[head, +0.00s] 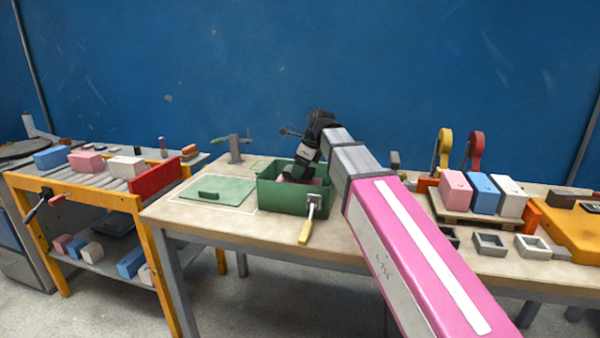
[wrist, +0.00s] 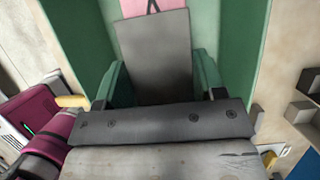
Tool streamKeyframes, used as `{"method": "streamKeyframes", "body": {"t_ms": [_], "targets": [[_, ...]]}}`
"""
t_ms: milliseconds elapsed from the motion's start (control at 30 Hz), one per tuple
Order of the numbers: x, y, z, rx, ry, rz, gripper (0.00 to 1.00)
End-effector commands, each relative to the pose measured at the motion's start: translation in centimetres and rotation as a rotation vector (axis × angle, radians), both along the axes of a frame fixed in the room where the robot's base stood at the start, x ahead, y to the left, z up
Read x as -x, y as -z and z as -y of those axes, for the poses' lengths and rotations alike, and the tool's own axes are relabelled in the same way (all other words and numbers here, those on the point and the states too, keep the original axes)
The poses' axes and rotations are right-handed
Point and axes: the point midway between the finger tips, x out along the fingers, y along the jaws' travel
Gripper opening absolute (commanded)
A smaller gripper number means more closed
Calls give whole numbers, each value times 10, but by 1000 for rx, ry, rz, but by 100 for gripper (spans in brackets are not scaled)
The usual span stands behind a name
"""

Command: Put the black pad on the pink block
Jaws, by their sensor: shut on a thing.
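My gripper (head: 298,174) reaches down into the open green box (head: 280,196) on the workbench. In the wrist view my gripper (wrist: 160,88) is shut on the black pad (wrist: 155,50), a flat dark grey plate held between its fingers. A pink block (wrist: 150,6) with a black mark shows past the far end of the pad, between the green walls. The pad covers most of that block from view. I cannot tell whether the pad touches the block. In the head view my arm and the box wall hide most of the pad and block.
A green lid (head: 217,190) with a handle lies left of the box. A yellow-handled clamp (head: 308,220) is on the box's front. Pink, blue and white blocks (head: 482,192) stand on a pallet at right. A cart (head: 100,180) with more blocks stands at left.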

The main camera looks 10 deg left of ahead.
Motion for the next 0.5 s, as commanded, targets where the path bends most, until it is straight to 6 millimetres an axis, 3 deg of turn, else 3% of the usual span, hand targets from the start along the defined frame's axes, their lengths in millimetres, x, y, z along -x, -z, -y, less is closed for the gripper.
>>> {"method": "streamKeyframes", "body": {"t_ms": [100,500], "targets": [[0,12,0,0,0,1,38],[0,17,0,0,0,0,38]]}}
